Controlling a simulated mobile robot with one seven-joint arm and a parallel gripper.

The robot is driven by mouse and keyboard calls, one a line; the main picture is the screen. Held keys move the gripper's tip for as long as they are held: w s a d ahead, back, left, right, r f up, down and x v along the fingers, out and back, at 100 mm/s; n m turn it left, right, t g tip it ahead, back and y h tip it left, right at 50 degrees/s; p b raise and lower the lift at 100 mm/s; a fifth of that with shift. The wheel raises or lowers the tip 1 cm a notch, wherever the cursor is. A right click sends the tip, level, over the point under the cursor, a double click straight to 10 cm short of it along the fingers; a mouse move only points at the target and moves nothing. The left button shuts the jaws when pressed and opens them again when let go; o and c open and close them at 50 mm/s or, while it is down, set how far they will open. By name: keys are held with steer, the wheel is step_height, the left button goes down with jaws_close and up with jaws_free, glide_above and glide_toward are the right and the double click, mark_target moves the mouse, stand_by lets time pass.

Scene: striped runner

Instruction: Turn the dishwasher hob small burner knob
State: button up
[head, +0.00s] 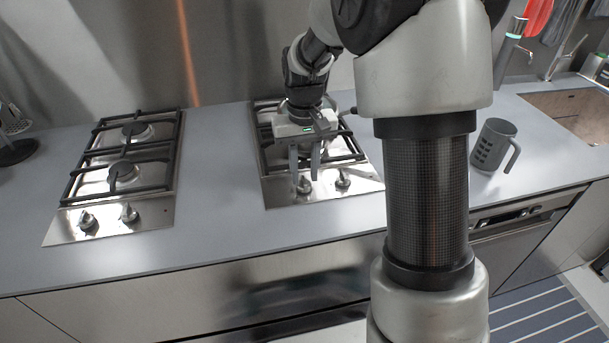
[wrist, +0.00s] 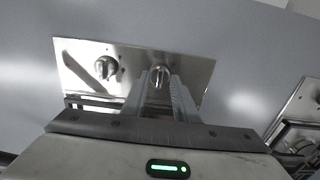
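The hob nearer the dishwasher is the right steel hob (head: 282,198); its plate also shows in the wrist view (wrist: 192,65). On its front strip are a left knob (head: 304,186) and a right knob (head: 342,179). My gripper (head: 304,175) points down over the left knob, its two fingers apart. In the wrist view this knob (wrist: 160,75) appears between and just beyond the fingertips (wrist: 158,84); contact cannot be told. The other knob (wrist: 105,68) stands clear to one side. My gripper hides part of the burners, so which is small is unclear.
A second hob (head: 155,215) with its own two knobs lies to the left. A grey mug (head: 493,146) stands on the counter to the right, near the sink (head: 565,105). The dishwasher front (head: 505,218) is below it. The counter between the hobs (head: 220,165) is clear.

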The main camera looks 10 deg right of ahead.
steer(key=shift+f, duration=0.5)
